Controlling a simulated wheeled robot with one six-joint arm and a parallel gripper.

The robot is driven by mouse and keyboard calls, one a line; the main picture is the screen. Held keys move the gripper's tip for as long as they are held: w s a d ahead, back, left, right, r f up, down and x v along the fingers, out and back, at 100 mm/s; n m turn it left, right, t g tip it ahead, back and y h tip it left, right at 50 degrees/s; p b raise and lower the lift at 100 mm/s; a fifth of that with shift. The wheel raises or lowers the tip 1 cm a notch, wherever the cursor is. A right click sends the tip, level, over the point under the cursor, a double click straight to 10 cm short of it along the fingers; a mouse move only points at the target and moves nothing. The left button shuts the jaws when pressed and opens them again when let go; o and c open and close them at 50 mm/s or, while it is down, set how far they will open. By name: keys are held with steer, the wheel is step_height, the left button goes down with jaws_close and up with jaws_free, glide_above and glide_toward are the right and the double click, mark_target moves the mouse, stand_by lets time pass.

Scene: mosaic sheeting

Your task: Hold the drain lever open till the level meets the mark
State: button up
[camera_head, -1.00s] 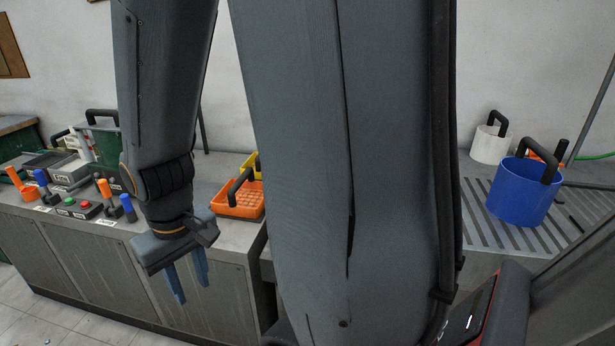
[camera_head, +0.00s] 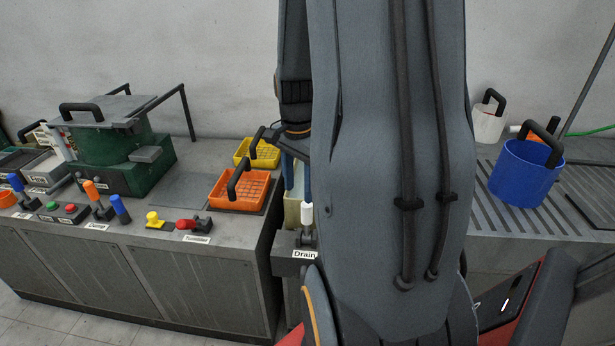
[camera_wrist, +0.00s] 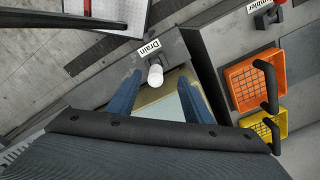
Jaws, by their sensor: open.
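The drain lever shows a white knob (camera_wrist: 155,75) beside a "Drain" label (camera_wrist: 149,49) in the wrist view. In the head view the white knob (camera_head: 307,212) stands just above the "Drain" label (camera_head: 304,254), partly beside my arm. A pale tank (camera_wrist: 170,103) lies behind the knob in the wrist view; its level and any mark cannot be made out. My gripper (camera_wrist: 160,90) is open, with its blue fingers on either side of the white knob as seen from above. I cannot tell its height over the knob. In the head view my arm hides most of it.
An orange basket (camera_head: 239,201) and a yellow basket (camera_head: 266,154) sit on the bench left of the drain. A red lever (camera_head: 188,224), a yellow knob (camera_head: 153,219) and a green machine (camera_head: 150,165) stand further left. A blue bucket (camera_head: 521,182) stands on the slatted top at right.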

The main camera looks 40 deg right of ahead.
mark_target(306, 206)
steer(key=shift+s+d+m, duration=0.15)
steer(key=shift+d+m, duration=0.2)
steer(key=shift+d, duration=0.2)
steer(key=shift+s+d+m, duration=0.15)
steer(key=shift+d+m, duration=0.2)
steer(key=shift+d, duration=0.15)
steer(key=shift+f+p, duration=0.9)
steer(key=shift+f, duration=2.95)
jaws_close()
steer(key=c, duration=1.2)
jaws_free()
steer(key=shift+s+a+p, duration=0.3)
steer(key=shift+s+a, duration=0.25)
steer(key=shift+a, duration=0.15)
steer(key=shift+o, duration=0.7)
steer(key=shift+s+a+f, duration=0.3)
steer(key=shift+s+a, duration=0.45)
steer(key=shift+a, duration=0.1)
steer(key=shift+o, duration=1.1)
steer(key=shift+s+a+f, duration=0.45)
steer(key=shift+s+a, duration=0.2)
steer(key=shift+a, duration=0.05)
steer(key=shift+s+a+f, duration=0.45)
steer(key=shift+s+a, duration=0.15)
steer(key=shift+a, duration=0.05)
